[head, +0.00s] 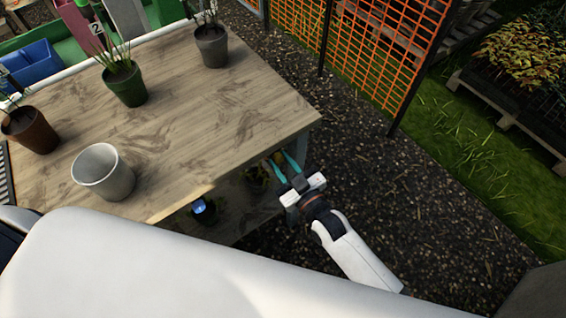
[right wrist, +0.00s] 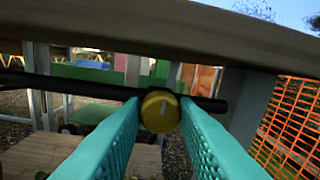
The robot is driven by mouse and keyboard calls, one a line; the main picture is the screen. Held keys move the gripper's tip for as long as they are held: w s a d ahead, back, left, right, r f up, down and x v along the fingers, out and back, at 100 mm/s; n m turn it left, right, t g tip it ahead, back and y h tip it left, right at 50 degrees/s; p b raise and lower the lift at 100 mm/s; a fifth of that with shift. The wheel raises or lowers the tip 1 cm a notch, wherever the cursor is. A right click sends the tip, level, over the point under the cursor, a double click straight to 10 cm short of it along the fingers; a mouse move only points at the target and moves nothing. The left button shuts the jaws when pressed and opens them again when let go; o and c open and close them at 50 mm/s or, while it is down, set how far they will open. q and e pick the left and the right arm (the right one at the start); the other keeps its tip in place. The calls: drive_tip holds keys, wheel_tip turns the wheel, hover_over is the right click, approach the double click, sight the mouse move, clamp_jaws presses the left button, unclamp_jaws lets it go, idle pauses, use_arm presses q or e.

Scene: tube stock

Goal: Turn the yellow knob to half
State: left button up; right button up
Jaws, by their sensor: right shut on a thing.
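The yellow knob (right wrist: 160,112) sits on a dark horizontal pipe (right wrist: 70,87) below the table edge in the right wrist view. A pale mark shows on its round face, but I cannot read its setting. My right gripper (head: 283,164) reaches in beside the right end of the table in the head view. In the right wrist view its teal fingers (right wrist: 159,103) lie on either side of the knob, shut on it. The knob is not clear in the head view. My left gripper is not in view.
The wooden table (head: 190,120) overhangs the knob. It bears a whitish empty pot (head: 103,172) and several potted plants, one in a green pot (head: 127,85). A blue item (head: 204,210) is on the lower shelf. Orange mesh fencing (head: 365,45) stands behind; gravel lies right.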

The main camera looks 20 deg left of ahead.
drive_tip(key=shift+m, duration=0.3)
drive_tip(key=m, duration=0.7)
drive_tip(key=shift+m, duration=0.4)
drive_tip(key=m+b, duration=0.1)
drive_tip(key=m, duration=0.3)
drive_tip(key=shift+d+g, duration=0.1)
drive_tip(key=shift+g, duration=0.3)
drive_tip(key=shift+m+b, duration=0.9)
drive_tip(key=shift+m, duration=1.4)
drive_tip(key=o, duration=1)
